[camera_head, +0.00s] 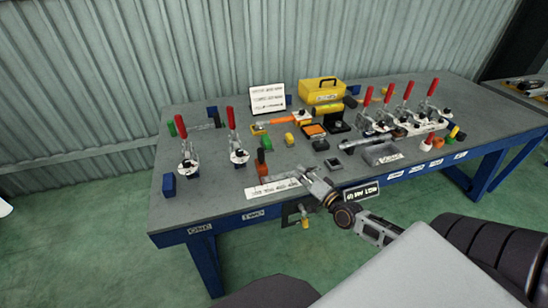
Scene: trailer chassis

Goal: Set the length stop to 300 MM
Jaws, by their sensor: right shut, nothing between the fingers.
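A long white scale strip with small markings (272,188) lies near the front edge of the bench. Its numbers are too small to read. Just behind it is a low grey rail (282,178), with an upright dark piece (262,165) at its left end that may be the length stop. I cannot tell what setting it stands at. My right gripper (308,173) is shut and empty, reaching in from the lower right over the front edge by the right end of the strip. Whether it touches the rail is unclear. My left gripper is out of view.
Red-handled toggle clamps stand at the left (238,156) and right (427,108) of the blue-legged bench (208,205). A yellow toolbox (322,91), a white sign (267,98) and an orange-handled tool (275,121) sit behind. A grey tray (382,154) lies right of my gripper.

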